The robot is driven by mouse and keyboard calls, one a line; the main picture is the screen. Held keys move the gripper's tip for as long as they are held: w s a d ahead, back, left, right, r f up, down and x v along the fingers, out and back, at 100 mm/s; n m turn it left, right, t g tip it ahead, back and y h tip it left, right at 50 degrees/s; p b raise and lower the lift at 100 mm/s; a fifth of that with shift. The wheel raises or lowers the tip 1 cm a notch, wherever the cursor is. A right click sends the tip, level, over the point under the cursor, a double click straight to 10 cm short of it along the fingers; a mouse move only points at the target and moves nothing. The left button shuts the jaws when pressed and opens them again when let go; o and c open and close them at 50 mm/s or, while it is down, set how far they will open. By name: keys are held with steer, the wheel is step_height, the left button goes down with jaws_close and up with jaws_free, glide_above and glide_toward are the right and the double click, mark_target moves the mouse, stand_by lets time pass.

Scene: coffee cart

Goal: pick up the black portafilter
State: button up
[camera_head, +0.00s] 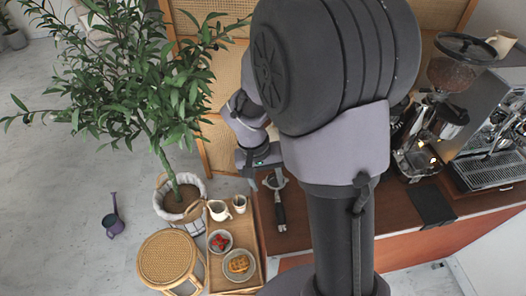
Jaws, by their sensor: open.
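The black portafilter (280,212) lies on the brown counter top (296,238), left of my arm's thick links. Its dark handle points toward the bottom of the picture and its round metal head is at the upper end. My gripper (264,178) is open, close to the portafilter's head in the picture. One finger shows left of the head. The other finger is hard to make out, and I cannot tell whether the gripper touches the portafilter. My arm hides much of the counter's middle.
A coffee grinder (436,118) and an espresso machine (495,145) stand on the right, with a black mat (432,206) in front.

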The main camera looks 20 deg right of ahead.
steer(key=b, duration=0.4)
glide_above(279, 212)
steer(key=a, duration=0.2)
steer(key=f, duration=1.1)
steer(key=shift+w+d+f, duration=0.2)
steer(key=shift+w, duration=0.05)
steer(key=f, duration=0.1)
steer(key=d+f, duration=0.1)
steer(key=f, duration=0.1)
steer(key=f+b, duration=0.1)
steer(key=f, duration=0.1)
steer(key=shift+s+d+f, duration=0.25)
steer(key=shift+d, duration=0.15)
steer(key=shift+r, duration=0.1)
jaws_close()
